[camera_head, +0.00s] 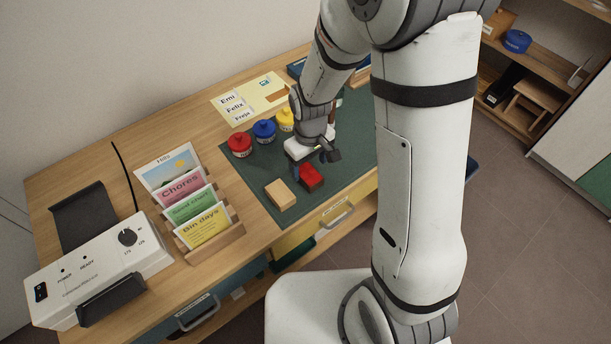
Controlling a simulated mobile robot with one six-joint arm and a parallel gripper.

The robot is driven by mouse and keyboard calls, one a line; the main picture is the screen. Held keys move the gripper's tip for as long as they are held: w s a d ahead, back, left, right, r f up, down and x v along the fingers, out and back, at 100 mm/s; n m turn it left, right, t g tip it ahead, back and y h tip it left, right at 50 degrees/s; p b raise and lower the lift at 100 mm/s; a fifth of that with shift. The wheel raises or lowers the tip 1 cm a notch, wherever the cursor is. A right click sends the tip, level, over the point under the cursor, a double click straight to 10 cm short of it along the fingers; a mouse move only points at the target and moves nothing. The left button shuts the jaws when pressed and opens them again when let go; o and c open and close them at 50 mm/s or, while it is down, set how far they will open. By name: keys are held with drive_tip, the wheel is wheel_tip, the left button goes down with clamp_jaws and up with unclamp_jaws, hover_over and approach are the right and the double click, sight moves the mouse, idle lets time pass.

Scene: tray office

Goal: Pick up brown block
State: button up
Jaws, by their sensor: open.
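A light tan-brown block (281,194) lies on the dark green mat (262,166) near its front left edge, the clearest brownish block in view. A red block (311,177) lies to its right, just below my gripper. My gripper (318,158) is open and points down over the mat, behind and right of the tan block and close to the red block. I cannot tell whether it touches the red block. A small reddish-brown shape (332,103) shows partly behind my arm; the arm hides what it is.
Red (240,145), blue (264,131) and yellow (285,120) lidded jars stand left of my gripper. A card rack (213,246) and a white machine (100,275) fill the desk's left side. My arm hides the mat's right part.

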sight(309, 174)
wheel_tip(309, 174, down, 4)
drive_tip(key=shift+a+f, duration=0.1)
drive_tip(key=shift+f, duration=0.15)
drive_tip(key=shift+c, duration=0.6)
drive_tip(key=c, duration=1)
drive_tip(key=shift+o, duration=0.2)
